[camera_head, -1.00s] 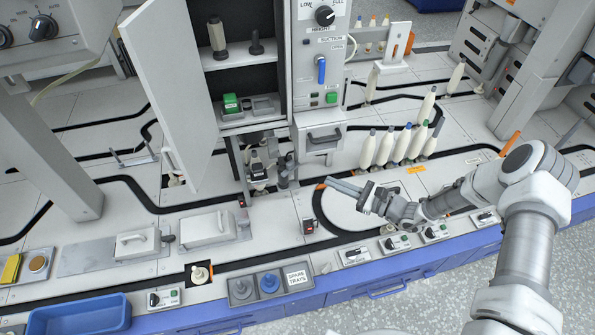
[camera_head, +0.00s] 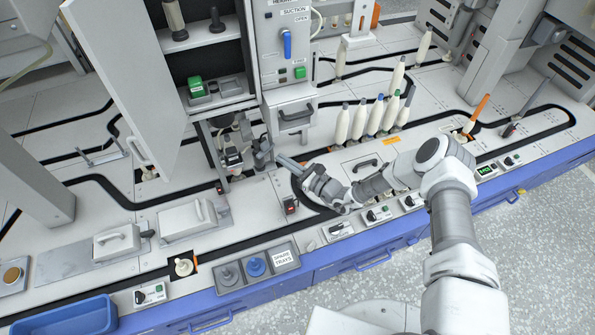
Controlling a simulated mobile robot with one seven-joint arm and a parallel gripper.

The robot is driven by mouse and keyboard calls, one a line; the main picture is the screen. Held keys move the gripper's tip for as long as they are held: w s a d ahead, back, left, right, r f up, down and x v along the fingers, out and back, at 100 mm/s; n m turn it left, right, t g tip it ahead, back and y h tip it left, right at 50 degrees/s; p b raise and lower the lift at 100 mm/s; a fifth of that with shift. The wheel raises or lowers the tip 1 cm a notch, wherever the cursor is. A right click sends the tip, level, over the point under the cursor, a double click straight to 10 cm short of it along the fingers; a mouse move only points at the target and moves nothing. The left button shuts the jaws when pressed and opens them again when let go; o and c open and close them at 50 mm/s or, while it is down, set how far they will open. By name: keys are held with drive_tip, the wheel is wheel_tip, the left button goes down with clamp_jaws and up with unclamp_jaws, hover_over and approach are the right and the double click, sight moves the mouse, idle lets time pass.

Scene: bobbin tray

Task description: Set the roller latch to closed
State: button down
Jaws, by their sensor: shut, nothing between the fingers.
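My gripper (camera_head: 281,159) is shut and empty, its long grey fingers pointing left. The tips are close to a small dark grey mechanism (camera_head: 262,152) under the cabinet; I cannot tell whether they touch it. Beside that is a dark unit with a pale top (camera_head: 231,158). No part in view is marked as the roller latch, so I cannot tell for sure which it is or how it is set. A blue lever (camera_head: 287,43) points up and down on the panel above, near lettering that reads "SUCTION" and "OPEN".
Several pale bobbins (camera_head: 375,116) stand behind my arm. The cabinet door (camera_head: 125,85) hangs open at left. A drawer with a handle (camera_head: 296,116) is above my gripper. A small black and red block (camera_head: 290,204) sits below it.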

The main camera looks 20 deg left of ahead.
sight(264, 149)
drive_tip(key=shift+b+x, duration=0.65)
drive_tip(key=shift+x, duration=1.8)
drive_tip(key=shift+s+a, duration=0.2)
drive_tip(key=shift+a, duration=0.15)
drive_tip(key=shift+s+a, duration=0.1)
drive_tip(key=shift+a, duration=1.1)
drive_tip(key=shift+s+d, duration=0.1)
drive_tip(key=shift+s, duration=0.05)
